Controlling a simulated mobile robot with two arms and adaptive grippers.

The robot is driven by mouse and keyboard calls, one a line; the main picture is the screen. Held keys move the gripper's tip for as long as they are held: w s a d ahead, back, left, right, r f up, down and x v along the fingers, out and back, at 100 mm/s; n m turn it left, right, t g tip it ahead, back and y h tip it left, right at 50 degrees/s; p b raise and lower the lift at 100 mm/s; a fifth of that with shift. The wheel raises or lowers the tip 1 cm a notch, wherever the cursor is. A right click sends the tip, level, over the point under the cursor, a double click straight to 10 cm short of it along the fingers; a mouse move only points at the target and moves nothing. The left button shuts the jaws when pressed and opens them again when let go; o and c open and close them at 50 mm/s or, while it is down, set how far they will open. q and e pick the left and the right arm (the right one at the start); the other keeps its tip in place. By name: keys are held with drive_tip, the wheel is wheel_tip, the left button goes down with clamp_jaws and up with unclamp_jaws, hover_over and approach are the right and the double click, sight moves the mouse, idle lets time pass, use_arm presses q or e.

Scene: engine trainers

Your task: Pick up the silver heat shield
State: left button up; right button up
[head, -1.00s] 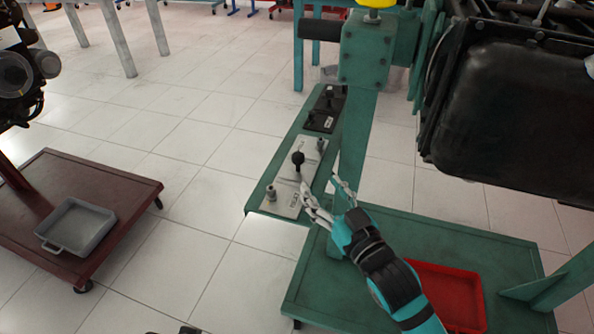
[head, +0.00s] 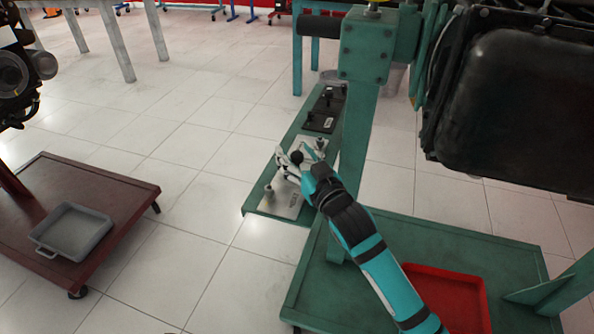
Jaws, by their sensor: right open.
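The silver heat shield (head: 287,203) appears to be the light metal plate lying flat on the green side shelf, with a black knob (head: 297,157) and metal posts standing on it. My right gripper (head: 291,151) is open over the plate, its silver fingers spread on either side of the knob. I cannot tell whether the fingers touch it. The gripper and wrist hide part of the plate's right side. My left gripper is not in view.
A black plate (head: 325,108) with knobs lies farther back on the shelf (head: 263,186). A green post (head: 355,150) rises close to my right arm. A dark engine part (head: 515,110) hangs at right. A red tray (head: 455,290) sits below my arm.

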drive_tip(key=shift+c, duration=0.4)
clamp_jaws()
drive_tip(key=shift+r, duration=0.1)
